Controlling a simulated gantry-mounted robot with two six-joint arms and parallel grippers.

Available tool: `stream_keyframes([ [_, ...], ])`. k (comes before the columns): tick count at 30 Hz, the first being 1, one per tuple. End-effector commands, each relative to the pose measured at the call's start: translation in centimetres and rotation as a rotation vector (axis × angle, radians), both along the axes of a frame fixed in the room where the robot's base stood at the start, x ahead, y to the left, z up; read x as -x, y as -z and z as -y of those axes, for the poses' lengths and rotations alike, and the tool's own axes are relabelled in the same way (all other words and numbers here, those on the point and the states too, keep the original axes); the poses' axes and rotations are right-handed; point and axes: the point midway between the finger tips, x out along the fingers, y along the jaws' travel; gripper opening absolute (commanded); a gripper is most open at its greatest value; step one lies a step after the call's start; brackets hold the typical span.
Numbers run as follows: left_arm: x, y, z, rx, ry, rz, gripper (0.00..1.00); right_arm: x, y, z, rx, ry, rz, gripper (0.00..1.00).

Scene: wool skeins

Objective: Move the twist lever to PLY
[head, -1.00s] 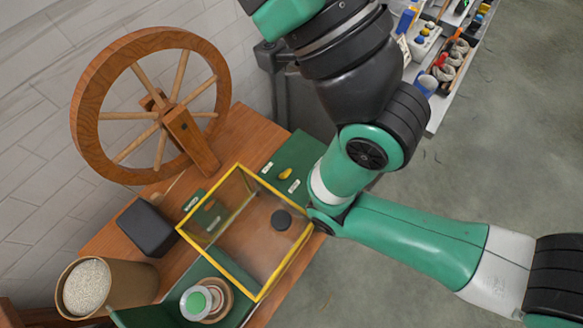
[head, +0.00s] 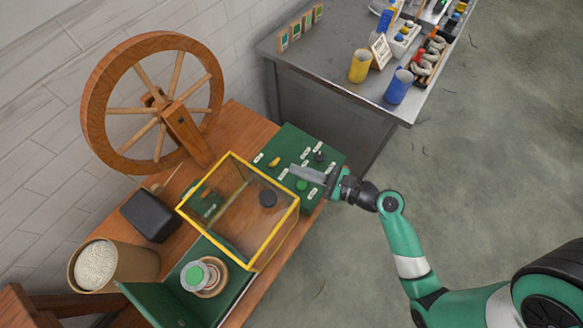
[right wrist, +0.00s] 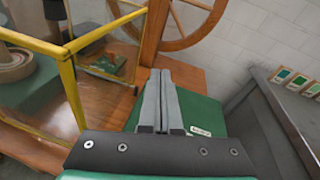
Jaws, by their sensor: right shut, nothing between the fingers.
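The green control panel (head: 327,158) lies at the right end of the wooden bench. It carries a yellow lever-like knob (head: 274,162), a black knob (head: 319,156), a green button (head: 301,185) and several small white labels, too small to read. I cannot tell for sure which control is the twist lever. My right gripper (head: 293,170) is shut and empty, its fingers reaching over the panel just right of the yellow knob. In the right wrist view its closed fingers (right wrist: 160,75) hide most of the panel (right wrist: 205,114); one label shows. My left gripper is not in view.
A yellow-framed clear box (head: 232,265) stands beside the panel. A large wooden wheel (head: 97,105) rises behind. A grey table (head: 320,75) with cups stands at the back right.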

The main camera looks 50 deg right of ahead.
Motion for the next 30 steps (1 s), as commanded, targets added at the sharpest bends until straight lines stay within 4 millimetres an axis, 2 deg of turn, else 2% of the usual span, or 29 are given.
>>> stream_keyframes([
  [1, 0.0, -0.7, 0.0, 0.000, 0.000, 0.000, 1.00, 2.3, 2.0, 0.5, -0.054, 0.051, -0.061, 0.00],
  [3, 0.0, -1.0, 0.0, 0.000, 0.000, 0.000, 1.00, 4.7, 4.2, 0.9, -0.103, 0.108, -0.123, 0.00],
  [6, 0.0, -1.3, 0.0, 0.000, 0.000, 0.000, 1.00, 7.0, 5.7, 1.3, -0.145, 0.169, -0.171, 0.00],
  [8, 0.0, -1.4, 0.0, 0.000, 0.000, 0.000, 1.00, 7.6, 6.1, 1.6, -0.155, 0.193, -0.181, 0.00],
  [22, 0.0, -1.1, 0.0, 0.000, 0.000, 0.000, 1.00, 7.0, 6.3, 2.0, -0.150, 0.199, -0.177, 0.00],
  [26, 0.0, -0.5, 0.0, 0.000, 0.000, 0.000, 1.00, 5.2, 7.0, 1.8, -0.147, 0.194, -0.176, 0.00],
  [30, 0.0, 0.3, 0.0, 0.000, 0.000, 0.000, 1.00, 2.4, 7.9, 1.5, -0.146, 0.194, -0.174, 0.00],
])
